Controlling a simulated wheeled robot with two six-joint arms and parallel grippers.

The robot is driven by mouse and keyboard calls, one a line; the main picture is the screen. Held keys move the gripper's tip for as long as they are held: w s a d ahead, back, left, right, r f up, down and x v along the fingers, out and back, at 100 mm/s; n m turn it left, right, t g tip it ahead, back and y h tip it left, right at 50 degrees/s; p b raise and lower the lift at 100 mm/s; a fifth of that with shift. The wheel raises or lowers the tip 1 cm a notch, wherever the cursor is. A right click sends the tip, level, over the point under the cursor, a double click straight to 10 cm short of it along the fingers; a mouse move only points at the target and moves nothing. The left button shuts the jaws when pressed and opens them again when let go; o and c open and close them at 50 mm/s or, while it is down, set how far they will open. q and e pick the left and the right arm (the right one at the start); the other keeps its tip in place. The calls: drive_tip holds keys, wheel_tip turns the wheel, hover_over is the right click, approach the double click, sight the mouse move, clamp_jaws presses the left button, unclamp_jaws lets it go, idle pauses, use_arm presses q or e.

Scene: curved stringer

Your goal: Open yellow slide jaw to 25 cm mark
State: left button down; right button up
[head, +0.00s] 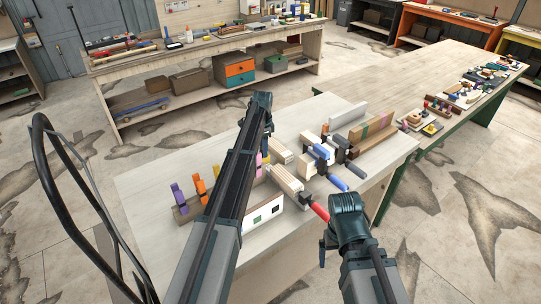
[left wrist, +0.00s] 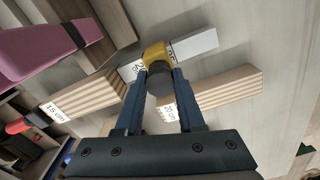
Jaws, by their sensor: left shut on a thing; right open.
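The yellow slide jaw (left wrist: 156,54) sits on a light grey bar (left wrist: 196,43) in the left wrist view. A dark round pad hangs from the jaw between the fingers of my left gripper (left wrist: 160,78). The left gripper is shut on the jaw at this pad. Part of a printed number shows on the bar beside the jaw, but I cannot read it fully. In the head view my left arm hides the yellow jaw and the left fingertips. My right gripper (head: 325,245) is low at the table's right front, away from the left gripper; its fingers are barely visible.
A wood block marked 20 cm (left wrist: 220,92) and one marked 15 cm (left wrist: 88,90) lie near the jaw. A pink clamp part (left wrist: 45,48) is at upper left. A red handle (head: 320,212) and blue handle (head: 337,182) lie near my right gripper. The left tabletop (head: 145,190) is clear.

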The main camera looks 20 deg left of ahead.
use_arm(q)
drive_tip(key=w+a, duration=0.2)
drive_tip(key=a, duration=0.1)
drive_tip(key=shift+w+a, duration=0.25)
drive_tip(key=shift+w, duration=0.15)
drive_tip(key=c, duration=0.5)
unclamp_jaws()
drive_tip(key=shift+s, duration=0.1)
wheel_tip(320, 180, up, 14)
drive_tip(key=p, duration=1.3)
drive_tip(key=shift+p, duration=0.4)
drive_tip(key=shift+f, duration=0.1)
